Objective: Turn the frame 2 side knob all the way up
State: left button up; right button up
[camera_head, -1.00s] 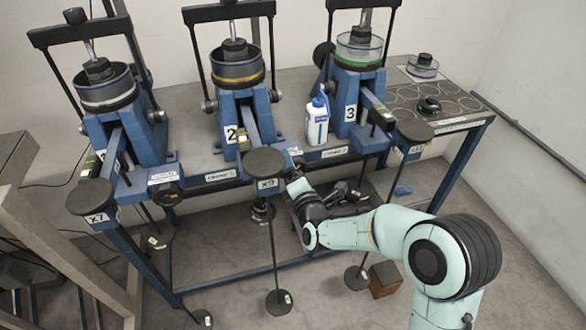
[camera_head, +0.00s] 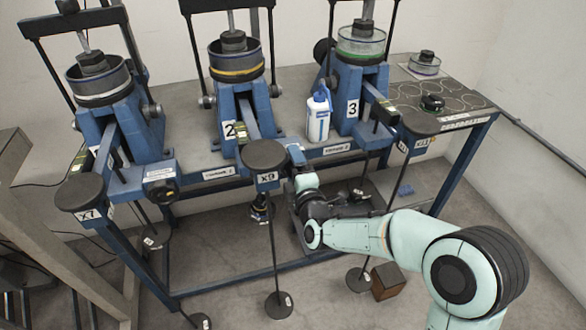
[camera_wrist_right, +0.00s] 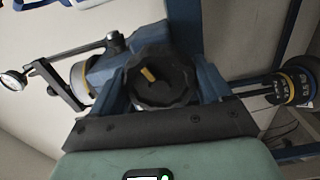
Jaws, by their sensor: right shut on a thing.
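Frame 2 (camera_head: 236,120) is the middle blue lever frame, labelled 2, with a round black weight plate marked X9 in front. Its side knob (camera_wrist_right: 172,88) is black and lobed with a yellow mark, and fills the centre of the right wrist view. The mark sits near the upper left of the knob's centre. My right gripper (camera_head: 299,178) is at the right side of frame 2's front end, beside the X9 plate, and shut on the knob. In the head view the gripper mostly hides the knob. My left gripper is not in view.
Frame 1 (camera_head: 125,135) stands to the left and frame 3 (camera_head: 360,92) to the right. A white bottle with a blue cap (camera_head: 318,116) stands on the bench between frames 2 and 3. Thin hanging rods and a brown block (camera_head: 387,282) are near my right arm.

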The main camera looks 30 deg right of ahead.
jog(key=shift+m, duration=0.6)
jog(key=o, duration=1.2)
jog(key=shift+m, duration=0.3)
jog(key=shift+o, duration=0.8)
jog(key=shift+w, duration=0.1)
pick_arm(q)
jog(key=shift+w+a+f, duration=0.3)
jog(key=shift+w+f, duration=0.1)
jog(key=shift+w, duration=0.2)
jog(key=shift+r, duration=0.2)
pick_arm(e)
jog(key=v, duration=0.6)
